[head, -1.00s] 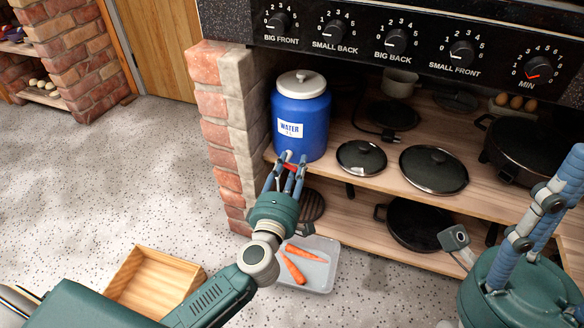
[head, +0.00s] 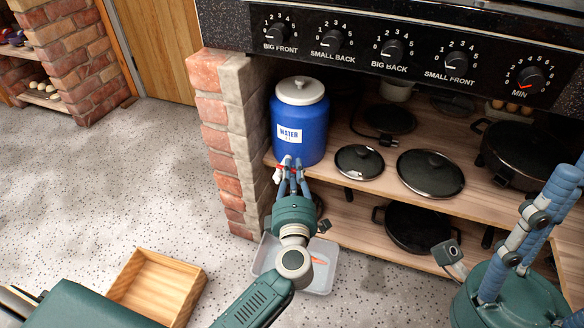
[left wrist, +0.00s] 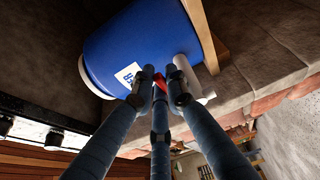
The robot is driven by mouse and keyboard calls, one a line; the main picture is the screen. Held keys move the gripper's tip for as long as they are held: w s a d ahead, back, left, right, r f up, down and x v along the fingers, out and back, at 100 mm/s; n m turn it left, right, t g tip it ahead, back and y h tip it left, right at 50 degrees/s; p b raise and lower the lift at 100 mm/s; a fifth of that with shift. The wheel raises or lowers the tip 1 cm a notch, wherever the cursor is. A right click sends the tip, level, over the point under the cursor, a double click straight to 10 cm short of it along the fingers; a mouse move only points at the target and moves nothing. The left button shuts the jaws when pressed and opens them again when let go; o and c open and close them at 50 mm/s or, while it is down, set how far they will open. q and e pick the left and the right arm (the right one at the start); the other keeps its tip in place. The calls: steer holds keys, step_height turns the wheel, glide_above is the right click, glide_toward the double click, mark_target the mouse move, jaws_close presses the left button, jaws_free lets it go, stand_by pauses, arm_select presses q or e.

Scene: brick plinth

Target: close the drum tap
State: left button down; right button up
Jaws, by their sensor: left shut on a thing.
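The blue water drum (head: 312,140) stands upright with a white lid at the left end of the upper wooden shelf. Its white tap (head: 277,175) sticks out low at the front, with a red lever (head: 284,167). My left gripper (head: 290,164) is at the tap. In the left wrist view its fingers (left wrist: 163,84) are shut around the red lever (left wrist: 159,89), beside the white tap body (left wrist: 192,76); the fingers hide much of the lever. My right gripper (head: 548,215) is at the right edge, away from the drum, its fingertips not clearly shown.
A brick pillar (head: 222,130) stands close left of the drum. Pan lids (head: 430,173) lie to its right. The black stove panel (head: 420,55) overhangs the shelf. Below are a grey tray (head: 322,281) with carrots and an empty wooden box (head: 158,287) on the floor.

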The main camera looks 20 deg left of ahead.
arm_select(q)
steer(key=c, duration=1.7)
jaws_free()
steer(key=shift+a, duration=0.1)
steer(key=v, duration=1.2)
